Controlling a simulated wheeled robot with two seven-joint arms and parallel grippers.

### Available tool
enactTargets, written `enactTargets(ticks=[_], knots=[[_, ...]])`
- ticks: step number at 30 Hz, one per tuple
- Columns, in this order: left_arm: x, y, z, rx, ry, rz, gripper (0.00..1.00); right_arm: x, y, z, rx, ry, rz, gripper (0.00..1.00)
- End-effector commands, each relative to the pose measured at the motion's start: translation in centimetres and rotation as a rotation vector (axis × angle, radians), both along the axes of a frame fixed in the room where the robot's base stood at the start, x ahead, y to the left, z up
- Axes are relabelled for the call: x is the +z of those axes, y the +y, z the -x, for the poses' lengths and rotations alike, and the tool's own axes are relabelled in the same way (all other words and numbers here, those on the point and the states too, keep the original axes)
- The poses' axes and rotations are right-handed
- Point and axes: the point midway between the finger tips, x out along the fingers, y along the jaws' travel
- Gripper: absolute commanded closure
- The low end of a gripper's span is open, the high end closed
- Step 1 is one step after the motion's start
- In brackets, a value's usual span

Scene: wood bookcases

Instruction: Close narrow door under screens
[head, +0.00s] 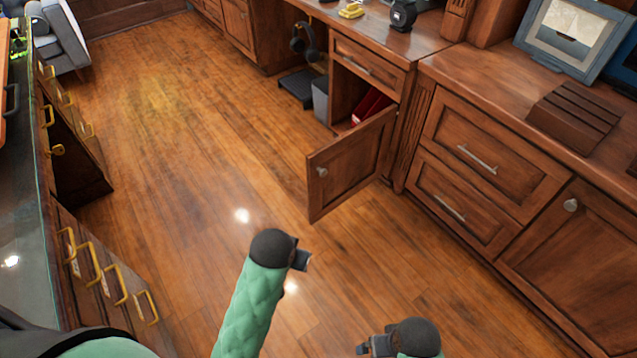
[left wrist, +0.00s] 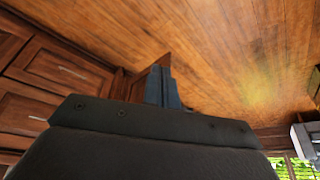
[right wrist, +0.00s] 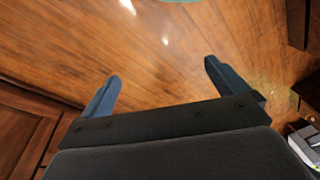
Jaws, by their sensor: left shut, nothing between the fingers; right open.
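The narrow wooden door (head: 350,165) stands swung open from the cabinet under the desk, with its round knob (head: 322,172) on the left side of the panel. Red binders (head: 370,106) show in the open compartment behind it. In the head view my left gripper (head: 302,259) is in front of the door, apart from it, over the floor. Its fingers are shut and empty in the left wrist view (left wrist: 162,86), where part of the door (left wrist: 147,78) shows behind them. My right gripper (head: 374,345) is low in the head view, open and empty; its spread fingers show in the right wrist view (right wrist: 162,70).
A drawer (head: 367,66) sits above the open compartment. Closed drawers (head: 490,160) and another knobbed door (head: 580,260) line the right. A glass-topped cabinet with brass-coloured handles (head: 107,270) stands at the left. A grey bin (head: 320,100) is beside the compartment. The wooden floor (head: 190,130) between is clear.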

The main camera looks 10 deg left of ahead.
Motion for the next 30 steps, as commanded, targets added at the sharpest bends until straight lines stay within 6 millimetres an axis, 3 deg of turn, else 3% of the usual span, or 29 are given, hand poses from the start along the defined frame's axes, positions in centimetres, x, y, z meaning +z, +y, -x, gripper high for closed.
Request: enactTargets(ticks=[1,6,9,13,17,21,30], knots=[[-2.9,0.3,-2.2,0.016,-0.033,-0.045,1.00,-4.2,0.4,0.2,0.006,0.012,-0.002,0.01],[-7.1,2.3,-9.8,0.044,-0.214,-0.275,1.00,-13.6,2.1,0.3,0.015,-0.012,-0.026,0.01],[-8.2,3.2,-13.4,0.018,-0.331,-0.431,1.00,-17.9,3.1,0.2,0.013,-0.051,-0.046,0.01],[-8.7,3.6,-17.0,-0.066,-0.474,-0.643,1.00,-22.2,4.3,0.0,0.004,-0.118,-0.077,0.01],[-8.7,2.8,-19.2,-0.214,-0.609,-0.863,1.00,-25.0,5.3,-0.3,-0.013,-0.205,-0.112,0.01],[-8.5,0.7,-20.9,-0.419,-0.753,-1.080,1.00,-26.9,6.0,-1.3,-0.038,-0.323,-0.151,0.01],[-6.3,-3.6,-22.1,-0.691,-0.962,-1.268,1.00,-25.4,6.5,-4.5,-0.083,-0.540,-0.212,0.01]])
